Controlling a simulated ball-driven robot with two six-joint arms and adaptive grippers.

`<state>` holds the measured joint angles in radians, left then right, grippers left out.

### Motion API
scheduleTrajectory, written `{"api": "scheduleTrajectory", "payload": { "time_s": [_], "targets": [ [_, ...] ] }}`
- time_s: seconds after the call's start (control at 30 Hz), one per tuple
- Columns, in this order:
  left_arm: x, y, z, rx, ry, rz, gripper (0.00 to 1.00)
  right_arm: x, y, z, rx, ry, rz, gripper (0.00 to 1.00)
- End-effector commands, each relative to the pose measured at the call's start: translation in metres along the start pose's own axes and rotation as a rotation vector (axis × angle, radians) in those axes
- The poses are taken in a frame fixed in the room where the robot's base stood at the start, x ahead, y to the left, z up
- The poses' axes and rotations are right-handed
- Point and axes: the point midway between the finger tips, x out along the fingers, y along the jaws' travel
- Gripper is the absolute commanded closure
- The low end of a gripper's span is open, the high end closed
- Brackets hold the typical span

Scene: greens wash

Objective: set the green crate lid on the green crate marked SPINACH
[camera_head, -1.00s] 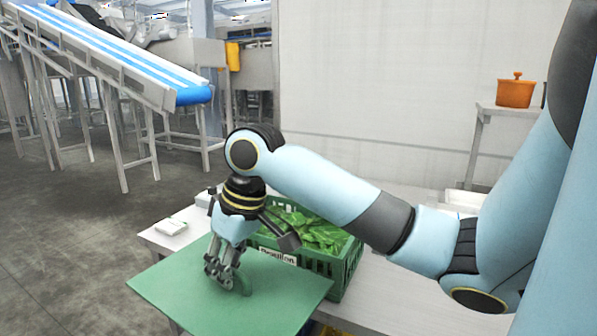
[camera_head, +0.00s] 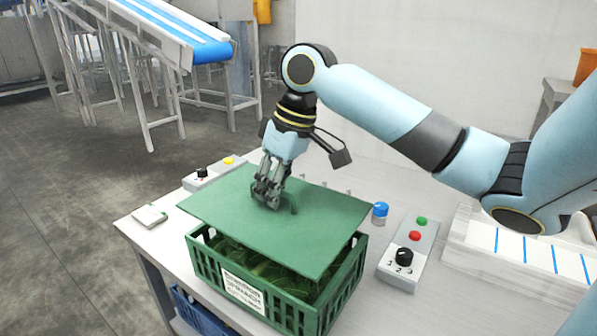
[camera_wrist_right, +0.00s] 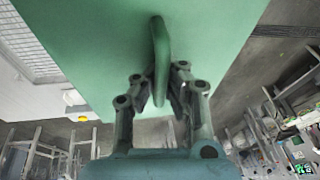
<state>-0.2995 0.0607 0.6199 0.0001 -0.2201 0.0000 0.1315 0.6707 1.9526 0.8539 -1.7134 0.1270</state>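The green crate (camera_head: 292,314) stands on the table with a white label (camera_head: 242,291) that reads SPINACH. Leafy greens (camera_head: 262,268) show inside it, under the lid. The flat green crate lid (camera_head: 300,232) is above the crate, set back and to the left of its front rim, with a gap at the front. My right gripper (camera_head: 267,197) is shut on the lid's upright handle. The right wrist view shows the handle (camera_wrist_right: 160,50) between its fingers (camera_wrist_right: 160,97). Whether the lid touches the crate's back rim is hidden. My left gripper is not in view.
A control box (camera_head: 404,262) with red and green buttons and a black knob stands right of the crate. A blue knob (camera_head: 380,209) is near the lid's right corner. Another small box (camera_head: 203,176) stands behind left. A white tray (camera_head: 520,250) is at right. A blue crate (camera_head: 200,313) is below.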

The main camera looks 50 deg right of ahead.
Motion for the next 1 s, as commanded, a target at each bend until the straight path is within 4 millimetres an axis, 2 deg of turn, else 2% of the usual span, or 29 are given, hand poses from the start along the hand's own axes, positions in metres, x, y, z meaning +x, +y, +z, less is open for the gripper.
{"api": "scheduleTrajectory", "payload": {
  "time_s": [0.1, 0.4, 0.67, 0.8, 1.0],
  "targets": [
    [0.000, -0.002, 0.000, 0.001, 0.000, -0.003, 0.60, 0.000, -0.001, 0.000, -0.001, 0.001, -0.002, 1.00],
    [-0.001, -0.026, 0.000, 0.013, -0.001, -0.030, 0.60, 0.000, -0.001, 0.000, 0.000, 0.001, -0.001, 1.00],
    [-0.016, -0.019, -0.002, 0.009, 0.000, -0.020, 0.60, -0.003, -0.001, -0.001, 0.000, 0.001, -0.019, 1.00],
    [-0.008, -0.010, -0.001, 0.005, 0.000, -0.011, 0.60, 0.015, 0.001, 0.004, 0.000, 0.001, -0.022, 1.00],
    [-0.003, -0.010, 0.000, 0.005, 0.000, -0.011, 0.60, 0.035, 0.004, 0.010, 0.000, 0.001, -0.021, 1.00]
  ]
}}
